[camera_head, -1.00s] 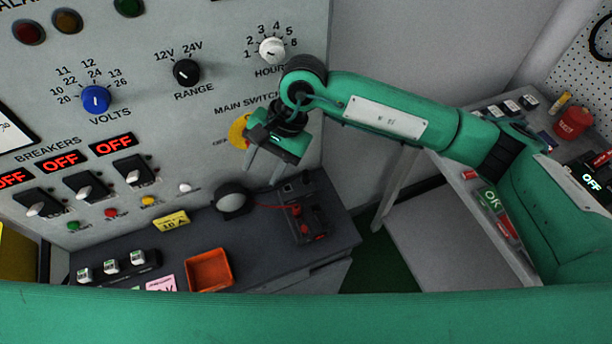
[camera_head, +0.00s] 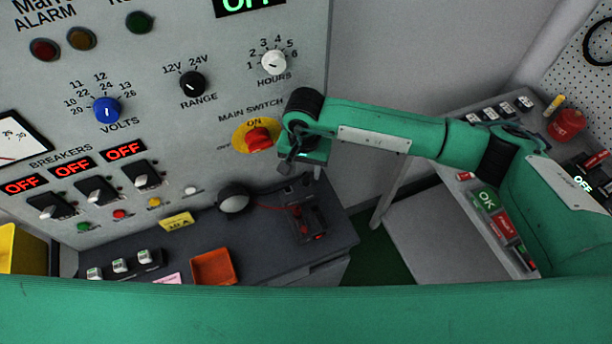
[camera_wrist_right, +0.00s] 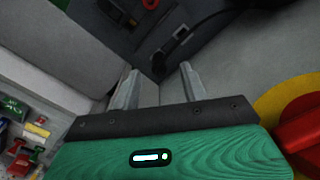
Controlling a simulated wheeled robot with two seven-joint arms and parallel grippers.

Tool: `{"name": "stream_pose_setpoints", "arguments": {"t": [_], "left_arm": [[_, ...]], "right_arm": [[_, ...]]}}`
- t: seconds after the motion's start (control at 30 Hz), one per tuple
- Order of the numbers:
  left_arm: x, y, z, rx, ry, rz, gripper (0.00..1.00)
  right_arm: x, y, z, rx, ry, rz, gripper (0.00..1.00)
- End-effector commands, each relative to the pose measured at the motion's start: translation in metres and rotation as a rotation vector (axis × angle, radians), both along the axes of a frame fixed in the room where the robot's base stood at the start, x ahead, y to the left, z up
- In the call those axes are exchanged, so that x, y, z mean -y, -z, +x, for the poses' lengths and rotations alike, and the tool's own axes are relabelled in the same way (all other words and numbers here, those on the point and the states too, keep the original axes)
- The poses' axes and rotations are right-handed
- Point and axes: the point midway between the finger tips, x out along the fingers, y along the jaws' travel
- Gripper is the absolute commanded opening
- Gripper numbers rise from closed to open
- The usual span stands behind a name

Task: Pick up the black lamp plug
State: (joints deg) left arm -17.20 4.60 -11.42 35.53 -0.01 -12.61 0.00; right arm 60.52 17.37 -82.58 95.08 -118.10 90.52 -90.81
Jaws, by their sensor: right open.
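My right gripper (camera_head: 301,168) is in front of the panel, beside the red main switch, above the dark shelf. In the right wrist view its two fingers (camera_wrist_right: 158,76) are apart with nothing between them. A small black plug-like piece (camera_wrist_right: 181,36) with a dark cable lies on the shelf beyond the fingertips; I take it for the lamp plug. In the head view I cannot clearly tell it from the dark parts below the gripper. The round grey lamp (camera_head: 233,198) sits on the shelf to the left. My left gripper is not in view.
A black box with red parts (camera_head: 308,222) stands on the dark shelf (camera_head: 270,253), joined to a red wire. An orange tray (camera_head: 213,267) is at the front. The red main switch (camera_head: 258,138) juts out close to the gripper. A side table (camera_head: 425,235) is at right.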

Motion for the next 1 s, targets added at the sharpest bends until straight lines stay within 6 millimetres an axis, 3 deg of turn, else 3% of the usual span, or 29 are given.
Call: {"name": "stream_pose_setpoints", "arguments": {"t": [0.3,0.5,0.7,0.73,0.93,1.0], "left_arm": [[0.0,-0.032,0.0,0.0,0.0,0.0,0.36],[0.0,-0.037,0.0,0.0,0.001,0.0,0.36],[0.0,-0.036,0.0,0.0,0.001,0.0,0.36],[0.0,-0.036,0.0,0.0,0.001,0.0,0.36],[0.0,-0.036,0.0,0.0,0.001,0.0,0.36],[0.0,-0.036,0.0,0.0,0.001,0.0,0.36]], "right_arm": [[0.003,0.03,0.002,-0.003,0.002,0.0,0.44],[0.003,0.048,0.003,-0.001,0.001,0.001,0.44],[0.003,0.05,0.003,0.0,0.001,0.001,0.44],[0.003,0.049,0.003,0.0,0.001,0.001,0.42],[0.003,0.049,0.003,0.0,0.001,0.001,0.04],[0.003,0.049,0.003,0.0,0.001,0.001,0.04]]}}
